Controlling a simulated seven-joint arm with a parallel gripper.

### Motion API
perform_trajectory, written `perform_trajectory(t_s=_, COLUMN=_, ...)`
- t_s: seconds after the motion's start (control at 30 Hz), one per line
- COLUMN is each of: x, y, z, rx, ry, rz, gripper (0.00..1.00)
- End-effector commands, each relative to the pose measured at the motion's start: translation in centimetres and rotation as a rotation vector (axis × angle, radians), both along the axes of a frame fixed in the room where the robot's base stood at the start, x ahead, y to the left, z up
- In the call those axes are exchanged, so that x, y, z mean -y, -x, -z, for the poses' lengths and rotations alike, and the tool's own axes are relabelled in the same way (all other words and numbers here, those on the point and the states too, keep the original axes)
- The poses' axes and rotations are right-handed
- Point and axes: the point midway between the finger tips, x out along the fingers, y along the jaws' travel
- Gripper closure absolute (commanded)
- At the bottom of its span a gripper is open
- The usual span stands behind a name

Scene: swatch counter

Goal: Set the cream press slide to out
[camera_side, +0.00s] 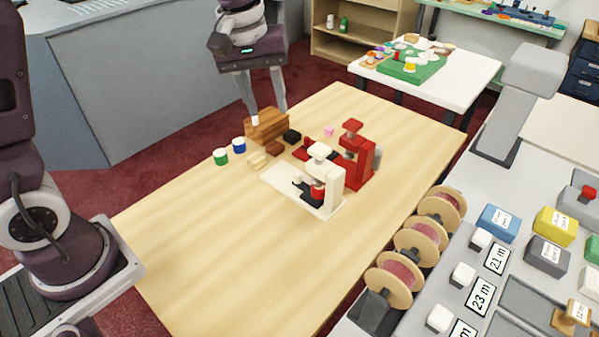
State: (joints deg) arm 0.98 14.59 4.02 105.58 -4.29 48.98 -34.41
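The cream press (331,181) stands on the wooden table, with a long flat cream base reaching left and a cream cap on top. A dark pad and a red part show under its head. A small light knob (297,180) sits on its base; I cannot tell whether this is the slide, nor how the slide is set. A red press (359,165) stands close behind it to the right. My gripper (265,108) is above the far left of the table, pointing down. Its two fingers are apart with nothing seen held between them, and it is well away from the cream press.
A wooden block (270,127) stands below my gripper. Ribbon spools (395,279) line the right edge. The table's front is clear.

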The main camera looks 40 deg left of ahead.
Motion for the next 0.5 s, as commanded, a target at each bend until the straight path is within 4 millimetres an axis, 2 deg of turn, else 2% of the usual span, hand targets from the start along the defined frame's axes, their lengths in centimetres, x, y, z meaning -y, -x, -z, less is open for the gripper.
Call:
perform_trajectory(t_s=0.03, x=-0.2, y=-2.7, z=3.4, rx=-0.052, ry=0.009, rz=-0.078, gripper=0.6)
perform_trajectory(t_s=0.1, x=-0.5, y=-5.8, z=7.9, rx=-0.104, ry=0.017, rz=-0.193, gripper=0.6)
perform_trajectory(t_s=0.2, x=-0.8, y=-8.2, z=13.2, rx=-0.156, ry=0.017, rz=-0.31, gripper=0.6)
perform_trajectory(t_s=0.3, x=-0.9, y=-9.3, z=16.5, rx=-0.183, ry=0.013, rz=-0.378, gripper=0.6)
perform_trajectory(t_s=0.5, x=-1.0, y=-9.5, z=19.7, rx=-0.198, ry=0.012, rz=-0.41, gripper=0.6)
